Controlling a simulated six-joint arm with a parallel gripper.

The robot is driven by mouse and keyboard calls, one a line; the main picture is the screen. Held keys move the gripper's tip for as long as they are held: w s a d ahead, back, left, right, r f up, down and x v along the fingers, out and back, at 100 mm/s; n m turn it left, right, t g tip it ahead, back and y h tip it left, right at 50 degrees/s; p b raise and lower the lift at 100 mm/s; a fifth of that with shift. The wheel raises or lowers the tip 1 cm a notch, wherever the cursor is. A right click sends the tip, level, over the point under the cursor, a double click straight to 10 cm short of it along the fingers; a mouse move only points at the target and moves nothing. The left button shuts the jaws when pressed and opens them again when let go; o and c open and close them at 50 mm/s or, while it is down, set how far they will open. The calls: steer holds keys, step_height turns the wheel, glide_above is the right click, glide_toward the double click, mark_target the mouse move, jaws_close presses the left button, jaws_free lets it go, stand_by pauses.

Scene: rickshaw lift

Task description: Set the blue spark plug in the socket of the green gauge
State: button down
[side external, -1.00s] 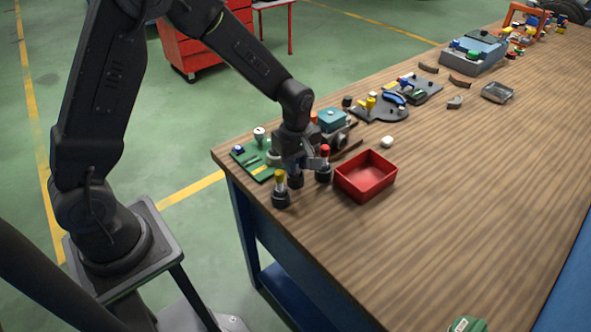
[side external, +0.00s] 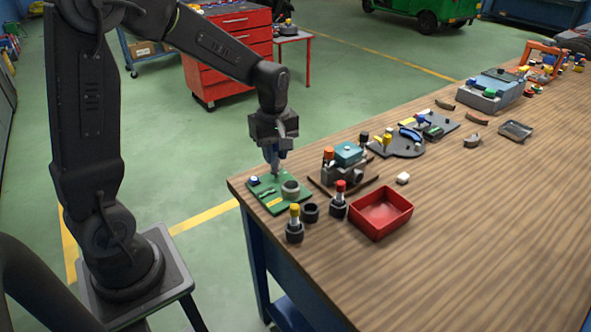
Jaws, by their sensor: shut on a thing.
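The green gauge (side external: 271,201) is a flat green plate near the table's left corner, with a grey ring (side external: 290,188) and a small blue-and-white knob (side external: 255,180) on it. My gripper (side external: 275,160) is over the plate's far edge, pointing down. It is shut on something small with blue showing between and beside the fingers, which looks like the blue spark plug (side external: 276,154). The plug's lower end reaches down close to the plate; whether it touches or sits in the socket I cannot tell. The socket is not clearly visible below the gripper.
An empty black holder (side external: 310,212) stands between a yellow-topped plug (side external: 294,222) and a red-topped plug (side external: 339,198), both in black holders. A red tray (side external: 381,228) is right of them. A block with a teal top (side external: 347,155) stands close right of the gauge.

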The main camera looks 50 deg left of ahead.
steer(key=shift+w+f, duration=0.75)
steer(key=shift+f, duration=0.7)
steer(key=shift+w+f, duration=0.75)
steer(key=shift+f, duration=0.7)
steer(key=shift+w+f, duration=0.75)
steer(key=shift+f, duration=0.7)
steer(key=shift+f, duration=0.45)
steer(key=c, duration=0.5)
jaws_free()
steer(key=shift+r, duration=0.1)
step_height(320, 180, up, 7)
stand_by(0.4)
